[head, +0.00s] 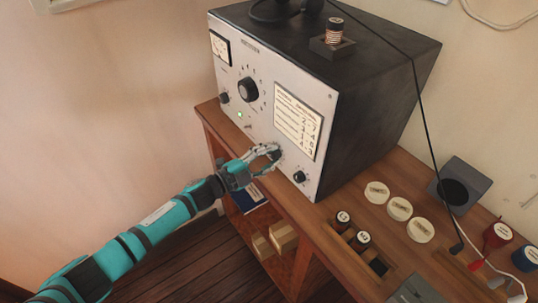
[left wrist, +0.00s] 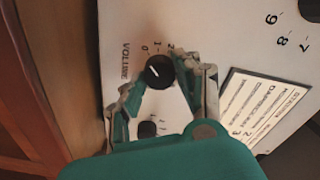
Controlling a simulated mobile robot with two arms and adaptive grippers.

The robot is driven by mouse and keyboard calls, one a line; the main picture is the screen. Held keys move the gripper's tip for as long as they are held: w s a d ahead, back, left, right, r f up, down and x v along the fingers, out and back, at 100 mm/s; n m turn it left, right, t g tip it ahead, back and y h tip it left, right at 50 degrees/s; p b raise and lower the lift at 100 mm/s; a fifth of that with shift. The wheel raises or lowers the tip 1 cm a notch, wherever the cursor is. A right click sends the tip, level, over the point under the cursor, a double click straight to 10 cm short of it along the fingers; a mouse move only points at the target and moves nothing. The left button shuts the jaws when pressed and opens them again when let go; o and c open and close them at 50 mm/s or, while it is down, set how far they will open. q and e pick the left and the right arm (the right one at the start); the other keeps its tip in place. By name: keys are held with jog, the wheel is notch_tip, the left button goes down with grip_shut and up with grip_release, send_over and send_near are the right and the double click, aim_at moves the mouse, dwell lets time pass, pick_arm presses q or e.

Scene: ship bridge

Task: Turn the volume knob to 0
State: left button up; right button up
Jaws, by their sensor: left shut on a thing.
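The volume knob (left wrist: 159,71) is a round black knob with a white line, on the pale front panel (left wrist: 120,22) of a radio set. The word VOLUME and the numbers 0, 1 and 2 are printed around it. My left gripper (left wrist: 168,80) is shut on the knob, with a finger on each side. In the head view, my left gripper (head: 272,153) is against the lower front panel and partly hides the knob (head: 277,154). My right gripper is not in view.
A small black knob (head: 300,177) is close to the right of the gripper. A larger dial (head: 249,89) and a printed card (head: 298,122) are above. The wooden desk (head: 330,221) holds round pale discs (head: 399,209), spools and a dark box (head: 457,187) at right.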

pick_arm(q)
jog(key=shift+f, duration=0.1)
dwell(0.3)
jog(key=o, duration=1.1)
jog(key=shift+o, duration=0.2)
jog(key=shift+s+a, duration=0.1)
jog(key=v, duration=1.1)
jog(key=shift+s+a, duration=0.2)
jog(key=shift+a, duration=0.15)
